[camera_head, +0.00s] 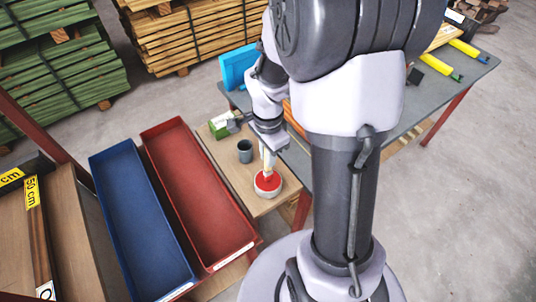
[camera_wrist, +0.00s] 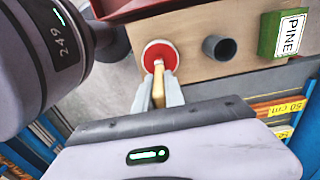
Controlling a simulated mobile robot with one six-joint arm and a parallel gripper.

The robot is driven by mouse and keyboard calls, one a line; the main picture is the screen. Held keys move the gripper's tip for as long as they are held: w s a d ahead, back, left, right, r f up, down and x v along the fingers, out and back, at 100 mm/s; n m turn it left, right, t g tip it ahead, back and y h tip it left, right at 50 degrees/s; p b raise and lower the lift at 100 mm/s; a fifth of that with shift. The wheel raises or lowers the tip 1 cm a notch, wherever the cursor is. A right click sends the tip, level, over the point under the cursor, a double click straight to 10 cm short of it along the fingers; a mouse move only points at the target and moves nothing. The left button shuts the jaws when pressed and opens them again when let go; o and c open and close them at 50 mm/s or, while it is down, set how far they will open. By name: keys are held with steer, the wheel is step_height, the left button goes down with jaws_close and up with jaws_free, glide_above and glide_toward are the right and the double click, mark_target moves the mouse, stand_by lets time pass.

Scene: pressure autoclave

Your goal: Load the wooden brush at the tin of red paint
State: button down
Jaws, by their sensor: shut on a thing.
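The tin of red paint (camera_head: 267,187) stands on the small wooden table, its round top filled with red; it also shows in the wrist view (camera_wrist: 153,47). My gripper (camera_head: 268,158) points down just above the tin and also shows in the wrist view (camera_wrist: 158,86). It is shut on the wooden brush (camera_wrist: 158,92), whose pale yellow-brown handle shows between the fingers. The brush's lower end reaches over the red paint, inside the rim as seen from above. I cannot tell how deep the bristles are or whether they touch the paint.
A grey cup (camera_head: 245,151) and a green PINE box (camera_wrist: 283,36) stand near the tin. A red tray (camera_head: 190,190) and a blue tray (camera_head: 135,215) lie to the left. A grey workbench (camera_head: 425,110) is behind my arm. Stacked timber fills the back left.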

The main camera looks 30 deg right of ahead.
step_height(320, 180, up, 6)
steer(key=p, duration=0.4)
steer(key=shift+r, duration=0.25)
steer(key=shift+f, duration=0.1)
